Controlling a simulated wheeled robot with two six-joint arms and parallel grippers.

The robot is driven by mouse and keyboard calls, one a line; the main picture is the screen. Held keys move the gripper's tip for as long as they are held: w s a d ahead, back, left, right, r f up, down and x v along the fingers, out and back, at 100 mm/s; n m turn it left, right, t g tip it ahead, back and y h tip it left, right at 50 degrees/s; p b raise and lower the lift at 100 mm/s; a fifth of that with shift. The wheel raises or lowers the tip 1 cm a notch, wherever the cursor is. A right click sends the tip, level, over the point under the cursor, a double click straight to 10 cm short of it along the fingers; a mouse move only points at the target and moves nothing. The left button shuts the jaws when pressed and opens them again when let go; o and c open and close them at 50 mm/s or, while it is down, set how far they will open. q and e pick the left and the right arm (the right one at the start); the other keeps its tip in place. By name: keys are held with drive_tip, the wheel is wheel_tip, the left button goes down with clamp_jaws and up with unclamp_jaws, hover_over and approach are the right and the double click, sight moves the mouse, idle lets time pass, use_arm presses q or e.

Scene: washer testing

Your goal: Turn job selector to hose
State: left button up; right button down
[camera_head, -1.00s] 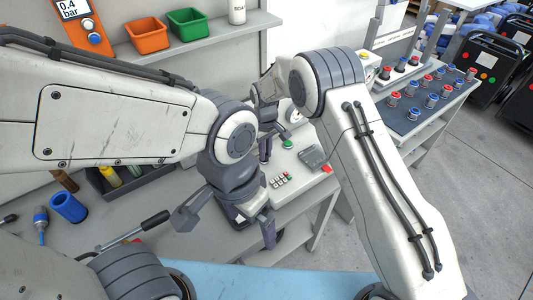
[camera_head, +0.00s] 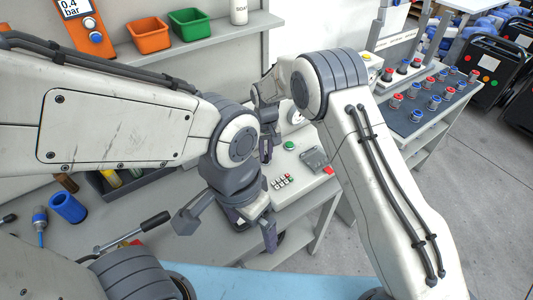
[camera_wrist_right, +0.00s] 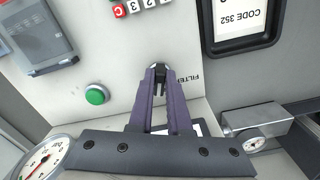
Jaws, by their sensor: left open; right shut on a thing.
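The job selector (camera_wrist_right: 158,70) is a small dark knob on the pale panel, seen in the right wrist view. My right gripper (camera_wrist_right: 159,85) is shut on it, and the purple fingers hide most of the knob. The printed word FILTER shows just right of the fingertips; no hose label can be read. My left gripper (camera_head: 228,226) is open and empty over the front of the bench.
A green button (camera_wrist_right: 97,95), a keypad (camera_wrist_right: 140,6) and a gauge (camera_wrist_right: 42,160) are near the right gripper. Bins (camera_head: 148,35) stand on the shelf.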

sight(266, 156)
drive_tip(key=shift+w+r, duration=0.25)
drive_tip(key=shift+w, duration=0.05)
drive_tip(key=c, duration=0.9)
unclamp_jaws()
drive_tip(key=shift+o, duration=0.2)
drive_tip(key=shift+s+f, duration=0.1)
wheel_tip(266, 156, up, 10)
drive_tip(key=b, duration=0.2)
drive_tip(key=shift+r, duration=0.2)
drive_tip(key=shift+s, duration=0.1)
